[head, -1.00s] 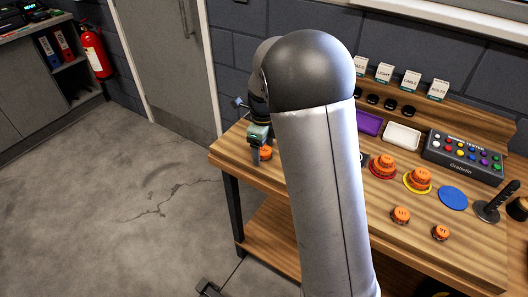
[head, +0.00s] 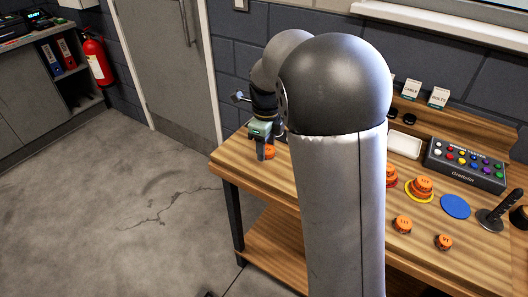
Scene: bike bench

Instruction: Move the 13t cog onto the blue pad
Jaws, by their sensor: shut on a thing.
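My gripper (head: 265,152) is at the left end of the wooden bench, shut on an orange cog (head: 271,152). The cog is partly hidden by a finger and its marking is not readable, nor can I tell whether it touches the bench. The blue pad (head: 455,206) is a flat round disc at the right, with nothing on it. A stack of orange cogs (head: 422,186) sits on a yellow pad (head: 409,193) left of it. Another orange stack (head: 391,176) is half hidden by my arm. Two loose orange pieces, one (head: 402,224) and another (head: 444,242), lie nearer the front edge.
A black upright handle (head: 503,210) stands right of the blue pad. A grey tester box (head: 466,163) with coloured buttons lies behind it. A white tray (head: 404,145) is left of the box. My arm hides the middle of the bench.

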